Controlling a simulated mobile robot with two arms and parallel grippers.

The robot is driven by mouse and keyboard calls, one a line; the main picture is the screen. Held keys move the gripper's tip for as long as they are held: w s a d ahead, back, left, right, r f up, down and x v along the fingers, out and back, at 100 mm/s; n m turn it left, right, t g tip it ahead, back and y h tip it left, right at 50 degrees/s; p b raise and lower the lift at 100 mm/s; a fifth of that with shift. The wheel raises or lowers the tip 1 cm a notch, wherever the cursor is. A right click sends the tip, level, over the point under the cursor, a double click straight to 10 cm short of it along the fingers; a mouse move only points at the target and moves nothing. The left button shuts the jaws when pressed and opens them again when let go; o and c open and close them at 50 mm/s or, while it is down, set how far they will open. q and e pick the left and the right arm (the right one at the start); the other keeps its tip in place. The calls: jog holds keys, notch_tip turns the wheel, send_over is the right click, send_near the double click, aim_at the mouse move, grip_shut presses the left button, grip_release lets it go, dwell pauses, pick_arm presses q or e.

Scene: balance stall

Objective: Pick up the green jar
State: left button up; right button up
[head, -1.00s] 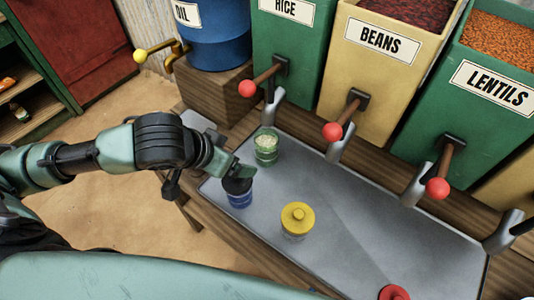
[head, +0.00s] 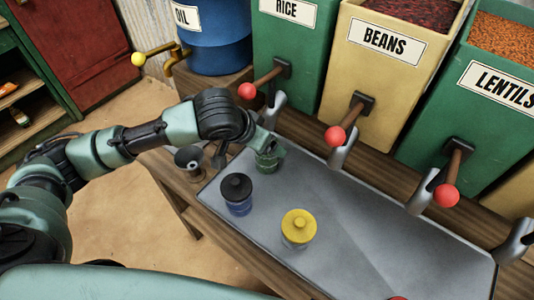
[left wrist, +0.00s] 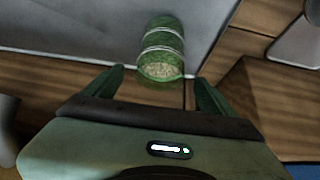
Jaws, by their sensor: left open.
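The green jar (head: 267,164) is at the far left part of the grey metal tray (head: 350,215), below the rice bin's spout. In the left wrist view the jar (left wrist: 162,45) shows pale grains in its open top and light bands around its side. My left gripper (head: 262,142) is at the jar and partly covers it in the head view. In the left wrist view its two fingers (left wrist: 160,80) are spread, one to each side of the jar's mouth. No grip on the jar shows. My right gripper is in neither view.
A dark funnel (head: 189,160) is left of the tray. Red-knobbed levers (head: 335,136) and spouts stick out above the tray's back edge.

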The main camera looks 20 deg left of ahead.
pick_arm(q)
jog(key=shift+w+d+f, duration=0.1)
jog(key=shift+w+f, duration=0.2)
jog(key=shift+f, duration=0.15)
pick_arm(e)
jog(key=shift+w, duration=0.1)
pick_arm(q)
jog(key=shift+c, duration=0.4)
jog(key=c, duration=1.5)
jog(key=shift+r, duration=0.1)
grip_shut()
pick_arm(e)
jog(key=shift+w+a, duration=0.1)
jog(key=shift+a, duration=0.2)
pick_arm(q)
jog(key=shift+r, duration=0.15)
